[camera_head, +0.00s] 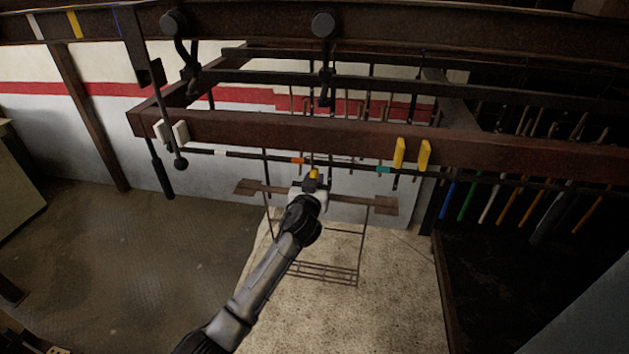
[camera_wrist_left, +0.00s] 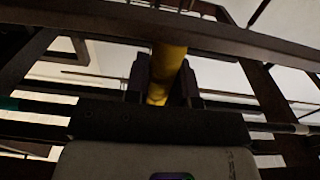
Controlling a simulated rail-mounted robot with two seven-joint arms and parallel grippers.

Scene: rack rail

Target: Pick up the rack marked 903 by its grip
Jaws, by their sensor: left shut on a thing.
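A brown wire rack (camera_head: 384,205) with a flat crossbar and a thin wire frame below it shows in the middle of the head view, over a pale speckled floor patch. No number is legible on it. My left gripper (camera_head: 314,180) is at the middle of the crossbar, shut on a yellow grip (camera_head: 314,173). In the left wrist view the yellow grip (camera_wrist_left: 167,62) stands between the two dark fingers of my left gripper (camera_wrist_left: 164,80). The gripper and wrist hide part of the crossbar. My right gripper is not in view.
A rusty beam (camera_head: 270,131) runs across above the rack, with white blocks (camera_head: 171,131) and yellow blocks (camera_head: 411,153) on it. A dark rail (camera_head: 258,156) with coloured marks runs just behind the gripper. Several coloured rods (camera_head: 505,200) hang at right. Open floor (camera_head: 130,260) lies left.

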